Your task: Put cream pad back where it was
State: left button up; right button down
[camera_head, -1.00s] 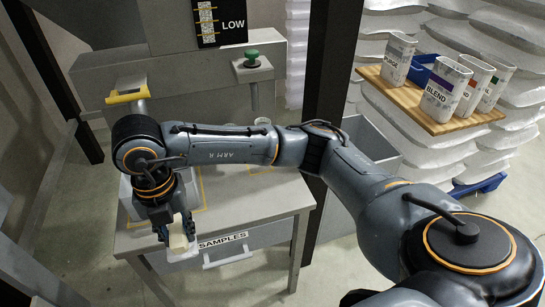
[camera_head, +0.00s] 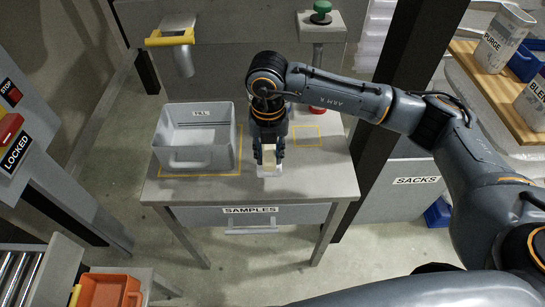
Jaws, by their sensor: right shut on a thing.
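My right gripper (camera_head: 268,160) is shut on the cream pad (camera_head: 268,154) above the front middle of the grey table (camera_head: 310,185). The pad is a small pale block between the fingers, partly hidden by them. A whitish piece shows just below it; I cannot tell whether it is part of the pad or lies on the table. A small yellow outlined square (camera_head: 306,134) on the table, right of the gripper, looks bare. My left gripper is not in view.
A SAMPLES drawer (camera_head: 250,216) is under the tabletop. Behind are a yellow-handled spout (camera_head: 170,40) and a green button (camera_head: 321,8). An orange bin (camera_head: 108,290) is at lower left.

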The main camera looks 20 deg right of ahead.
aim_at(271, 153)
jog(key=w+f, duration=0.1)
jog(key=w+d+f, duration=0.1)
jog(key=f, duration=0.1)
jog(key=shift+w+d, duration=0.1)
jog(key=f, duration=0.1)
jog(key=f+p, duration=0.1)
jog(key=f, duration=0.1)
jog(key=shift+w+d, duration=0.15)
jog(key=shift+w, duration=0.05)
jog(key=shift+f, duration=0.35)
jog(key=shift+f+b, duration=0.25)
jog(key=shift+b, duration=0.05)
jog(key=c, duration=1)
grip_release()
jog(key=shift+r, duration=0.1)
notch_tip(271, 153, up, 12)
jog(key=shift+r+b, duration=0.2)
jog(key=shift+b, duration=0.15)
